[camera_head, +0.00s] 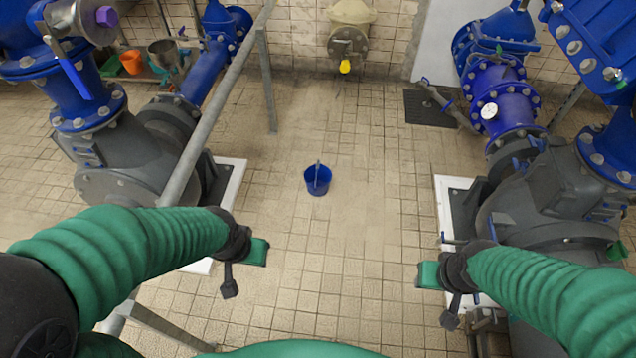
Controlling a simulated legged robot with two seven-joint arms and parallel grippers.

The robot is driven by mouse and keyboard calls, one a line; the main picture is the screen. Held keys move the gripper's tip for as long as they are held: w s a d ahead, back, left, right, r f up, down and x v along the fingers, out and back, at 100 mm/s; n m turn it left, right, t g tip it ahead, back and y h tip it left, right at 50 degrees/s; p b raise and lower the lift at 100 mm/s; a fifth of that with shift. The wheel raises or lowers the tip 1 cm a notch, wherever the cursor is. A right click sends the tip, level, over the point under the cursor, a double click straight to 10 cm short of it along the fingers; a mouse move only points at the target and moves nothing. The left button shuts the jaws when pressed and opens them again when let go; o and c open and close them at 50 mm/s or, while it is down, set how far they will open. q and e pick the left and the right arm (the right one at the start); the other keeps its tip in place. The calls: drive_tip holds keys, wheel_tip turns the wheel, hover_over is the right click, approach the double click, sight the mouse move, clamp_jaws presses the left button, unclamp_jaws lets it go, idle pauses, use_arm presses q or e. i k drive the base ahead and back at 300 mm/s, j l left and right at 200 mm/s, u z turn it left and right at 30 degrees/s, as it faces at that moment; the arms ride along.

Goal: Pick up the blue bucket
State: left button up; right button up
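The small blue bucket (318,184) stands upright on the tiled floor near the middle of the view, with its handle sticking up. My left gripper (258,252) is at the end of the green-sleeved arm from the left, nearer to me than the bucket and to its left. My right gripper (430,275) is nearer to me than the bucket and to its right. Both are apart from the bucket. Their fingers are too small and too side-on to show whether they are open.
Blue pipes and grey pumps stand at left (130,155) and right (540,200) on white-edged bases. A grey railing (225,95) runs along the left. A dark mat (430,108) and an orange bucket (132,62) lie farther back. The central floor around the blue bucket is clear.

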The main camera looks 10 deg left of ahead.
sight(318, 176)
drive_tip(key=i+j, duration=0.15)
drive_tip(key=i, duration=0.4)
drive_tip(key=i+j, duration=0.2)
drive_tip(key=i, duration=0.35)
drive_tip(key=i+j, duration=0.15)
drive_tip(key=i, duration=0.4)
drive_tip(key=i+j, duration=0.2)
drive_tip(key=i, duration=0.35)
drive_tip(key=i+j, duration=0.15)
drive_tip(key=i, duration=0.4)
